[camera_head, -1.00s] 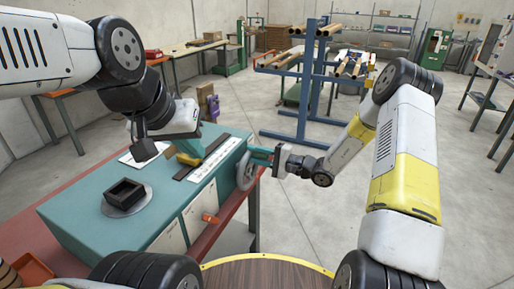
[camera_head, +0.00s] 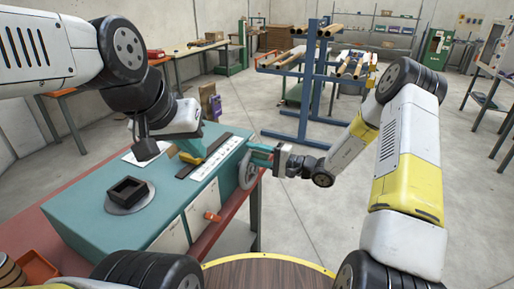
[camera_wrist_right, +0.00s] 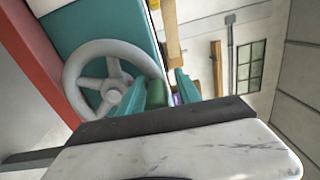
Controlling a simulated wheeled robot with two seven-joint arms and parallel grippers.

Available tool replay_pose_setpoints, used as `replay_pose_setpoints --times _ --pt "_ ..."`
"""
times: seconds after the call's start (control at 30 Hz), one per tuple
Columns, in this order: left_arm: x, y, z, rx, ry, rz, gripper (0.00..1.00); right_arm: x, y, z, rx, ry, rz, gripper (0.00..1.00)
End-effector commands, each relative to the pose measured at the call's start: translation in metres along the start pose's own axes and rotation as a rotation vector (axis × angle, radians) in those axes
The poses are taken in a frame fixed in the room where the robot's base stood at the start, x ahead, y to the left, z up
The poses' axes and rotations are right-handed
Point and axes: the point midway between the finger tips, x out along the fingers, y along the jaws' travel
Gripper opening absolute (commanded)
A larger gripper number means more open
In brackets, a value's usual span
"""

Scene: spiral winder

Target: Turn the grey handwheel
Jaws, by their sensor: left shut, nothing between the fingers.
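The grey handwheel (camera_head: 246,172) is on the right end face of the teal machine. It is seen edge-on in the head view; its spoked rim (camera_wrist_right: 76,72) shows at left in the right wrist view. My right gripper (camera_head: 258,152) is at the wheel's upper edge. In the right wrist view its two teal fingers (camera_wrist_right: 168,88) are apart, with a dark green piece (camera_wrist_right: 171,99) between them; I cannot tell whether they grip it. My left gripper (camera_head: 193,147) is shut and empty above the machine top, close to a yellow piece (camera_head: 188,158).
The teal machine (camera_head: 95,205) stands on a red bench (camera_head: 75,178). A black square box (camera_head: 127,190) sits on a round plate on top. An orange knob (camera_head: 212,216) is on its front. A blue rack (camera_head: 300,110) stands behind. Floor right of the wheel is clear.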

Motion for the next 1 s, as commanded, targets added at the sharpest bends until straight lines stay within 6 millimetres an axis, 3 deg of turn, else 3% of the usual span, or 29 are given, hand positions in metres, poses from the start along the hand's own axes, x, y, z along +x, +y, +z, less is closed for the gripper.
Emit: replay_pose_setpoints --times 0.33,0.7,1.0 --pt "0.000 0.000 0.000 0.000 0.000 0.000 0.00 -0.006 0.003 -0.001 0.002 0.005 0.006 0.44" --pt "0.000 0.000 0.000 0.000 0.000 0.000 0.00 -0.064 0.002 -0.001 0.001 0.005 0.003 0.44" --pt "0.000 0.000 0.000 0.000 0.000 0.000 0.00 -0.079 0.001 0.000 0.002 0.002 0.003 0.44"
